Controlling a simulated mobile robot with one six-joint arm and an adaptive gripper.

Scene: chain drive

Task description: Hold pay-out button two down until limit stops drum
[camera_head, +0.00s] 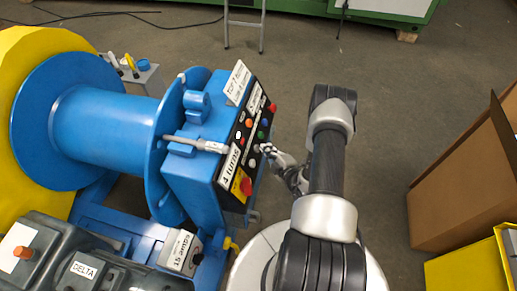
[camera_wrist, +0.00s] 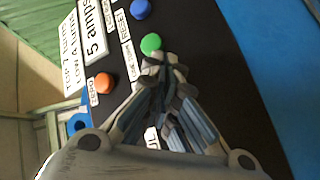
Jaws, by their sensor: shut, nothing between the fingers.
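A black control panel (camera_head: 236,148) with several coloured buttons sits on the blue housing beside the drum (camera_head: 105,123). My gripper (camera_head: 264,149) is shut and empty, with its fingertips at the panel's right edge in the head view. In the wrist view the closed fingertips (camera_wrist: 165,66) are over the panel, just below a green button (camera_wrist: 151,43). The fingers cover whatever lies under them, so I cannot tell whether a button is pressed. I cannot read which button is pay-out two. The drum is bare blue, and its motion cannot be told.
An orange button (camera_wrist: 104,82) and a blue button (camera_wrist: 140,9) are near the fingers. A red button (camera_head: 246,186) is at the panel's lower end. A "4 turns" label (camera_head: 231,163) is on the panel. An open cardboard box (camera_head: 462,175) stands right; floor between is clear.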

